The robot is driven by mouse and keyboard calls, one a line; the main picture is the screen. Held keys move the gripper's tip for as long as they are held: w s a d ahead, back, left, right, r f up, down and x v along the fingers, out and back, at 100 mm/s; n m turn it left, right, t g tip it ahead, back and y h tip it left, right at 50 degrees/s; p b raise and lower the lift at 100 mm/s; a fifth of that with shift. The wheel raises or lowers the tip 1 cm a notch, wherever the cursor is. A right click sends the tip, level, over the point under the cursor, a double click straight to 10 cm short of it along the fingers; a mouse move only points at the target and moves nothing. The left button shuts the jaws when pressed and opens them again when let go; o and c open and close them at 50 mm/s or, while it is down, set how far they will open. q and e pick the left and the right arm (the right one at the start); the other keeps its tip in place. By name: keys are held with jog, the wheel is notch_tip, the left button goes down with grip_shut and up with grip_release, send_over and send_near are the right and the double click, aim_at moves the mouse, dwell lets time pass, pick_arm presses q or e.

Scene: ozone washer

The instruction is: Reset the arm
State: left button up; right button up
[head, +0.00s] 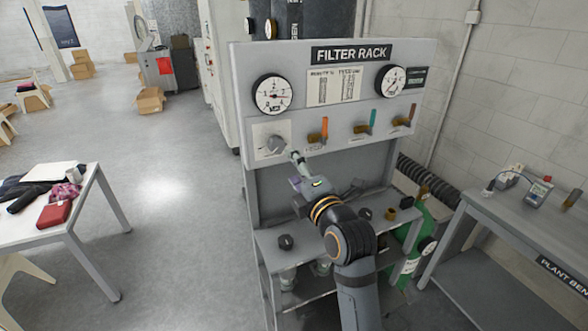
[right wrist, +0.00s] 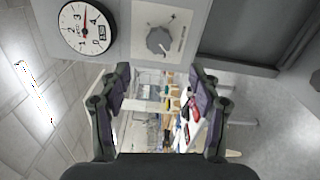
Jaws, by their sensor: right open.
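My right arm reaches up from the bottom of the head view to the filter rack (head: 340,60). My right gripper (head: 302,172) is in front of the rack, just below and right of the grey rotary knob (head: 276,145). In the right wrist view the gripper's two fingers (right wrist: 158,92) are spread with nothing between them. The knob (right wrist: 158,41) shows beyond the fingertips there, apart from them. My left gripper is in neither view.
The rack panel carries two round gauges (head: 273,94) and several coloured valve levers (head: 318,134). A shelf (head: 265,238) with loose black knobs lies below. A plant bench (head: 500,230) stands at the right and a white table (head: 75,225) at the left. Open floor lies between table and rack.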

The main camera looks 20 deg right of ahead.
jog(key=s+f+m+g, duration=0.3)
jog(key=f+m+g, duration=0.15)
jog(key=f, duration=0.75)
jog(key=s+d+f+m+g+h, duration=0.1)
jog(key=s+d+f+m+g, duration=0.1)
jog(key=s+f+m+g, duration=0.65)
jog(key=s+d+f+m+g+h, duration=0.1)
jog(key=s+d+f+m+g, duration=0.15)
jog(key=s+f+m, duration=0.75)
jog(key=s+d+f+n+b, duration=0.1)
jog(key=s+f+n+b, duration=0.15)
jog(key=f, duration=1.35)
jog(key=s+d+f+n+b, duration=0.1)
jog(key=f+b, duration=0.3)
jog(key=f, duration=1.3)
jog(key=s+d+f+b, duration=0.1)
jog(key=s+f+b, duration=0.15)
jog(key=f, duration=0.45)
jog(key=s+f+b, duration=0.1)
jog(key=s+f, duration=0.3)
jog(key=f, duration=0.2)
jog(key=s+f+g+b, duration=0.1)
jog(key=s+f+b, duration=0.1)
jog(key=s+f, duration=0.9)
jog(key=shift+s+d+f+y+b, duration=0.2)
jog(key=shift+s+d+y+b, duration=0.15)
jog(key=shift+s, duration=0.75)
